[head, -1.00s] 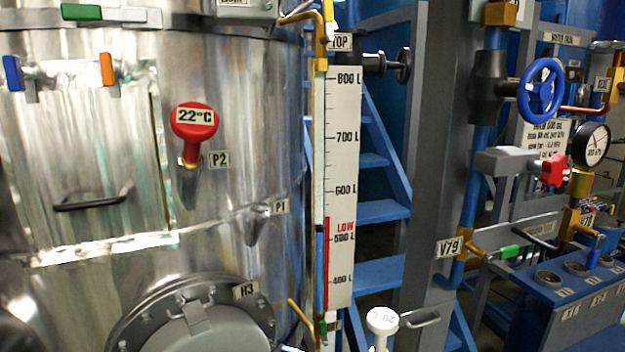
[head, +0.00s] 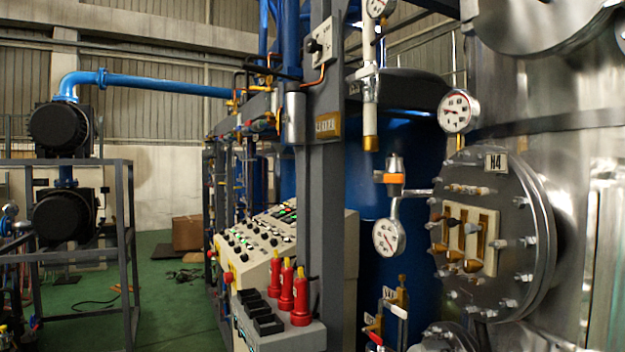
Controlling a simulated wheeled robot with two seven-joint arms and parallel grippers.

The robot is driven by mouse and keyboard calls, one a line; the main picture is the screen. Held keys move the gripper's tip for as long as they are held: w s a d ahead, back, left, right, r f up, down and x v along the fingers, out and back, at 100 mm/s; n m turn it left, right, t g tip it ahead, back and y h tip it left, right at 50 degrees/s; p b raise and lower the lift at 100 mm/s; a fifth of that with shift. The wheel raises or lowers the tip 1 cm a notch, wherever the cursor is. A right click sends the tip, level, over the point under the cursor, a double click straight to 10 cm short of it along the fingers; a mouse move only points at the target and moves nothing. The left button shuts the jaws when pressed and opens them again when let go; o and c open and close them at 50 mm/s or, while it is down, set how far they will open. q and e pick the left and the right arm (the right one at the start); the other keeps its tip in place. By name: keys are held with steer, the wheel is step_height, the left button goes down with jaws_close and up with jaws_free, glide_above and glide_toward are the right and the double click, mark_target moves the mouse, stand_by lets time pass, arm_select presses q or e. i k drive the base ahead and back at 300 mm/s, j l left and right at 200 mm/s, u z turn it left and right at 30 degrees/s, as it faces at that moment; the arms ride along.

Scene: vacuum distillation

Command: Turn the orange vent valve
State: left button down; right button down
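A small metal valve with an orange band or handle (head: 393,178) stands in the middle right of the head view, beside the steel vessel. It sits on a short pipe above a round white dial gauge (head: 389,237). It is the only clearly orange valve part I see, and I cannot read a label on it or tell its setting. Neither of my grippers is in view.
The steel vessel's round bolted flange (head: 490,235) is at the right. A control panel (head: 262,240) with red cylinders (head: 300,297) stands left of centre by a grey post (head: 319,180).

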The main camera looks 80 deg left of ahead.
mark_target(388, 178)
steer(key=u, duration=1.85)
